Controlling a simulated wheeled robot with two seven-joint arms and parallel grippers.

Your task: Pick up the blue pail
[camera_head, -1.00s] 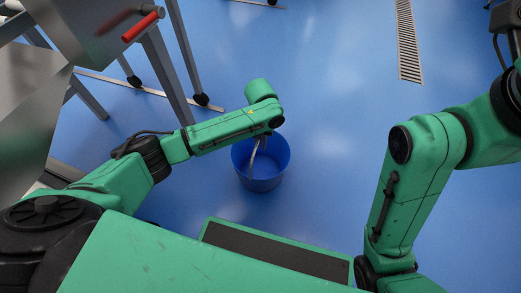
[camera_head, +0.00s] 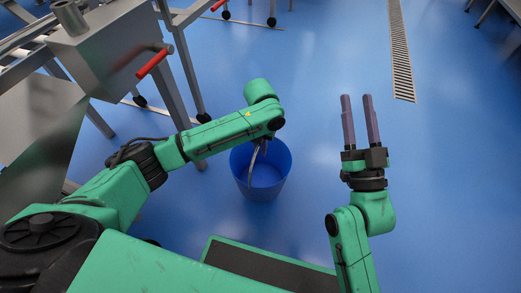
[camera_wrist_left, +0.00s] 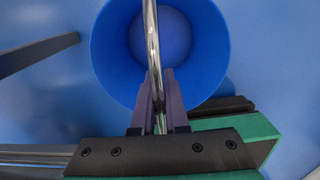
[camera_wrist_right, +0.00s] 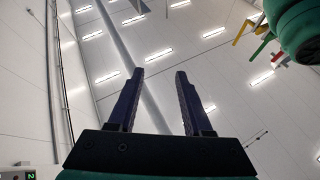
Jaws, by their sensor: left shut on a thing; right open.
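The blue pail (camera_head: 262,182) is in the middle of the head view, below the end of my left arm, and its inside looks empty. Its metal handle (camera_wrist_left: 152,40) stands up across the opening in the left wrist view. My left gripper (camera_wrist_left: 158,88) is shut on that handle, with a finger on each side of it. In the head view my left fingers are mostly hidden by the wrist. My right gripper (camera_head: 357,100) is open and empty, to the right of the pail, and its fingers (camera_wrist_right: 155,85) point at the ceiling in the right wrist view.
A metal machine (camera_head: 100,45) with a red handle (camera_head: 152,62) stands on legs at the upper left, close to my left arm. A floor drain grate (camera_head: 401,60) runs at the upper right. The blue floor (camera_head: 450,180) at the right is clear.

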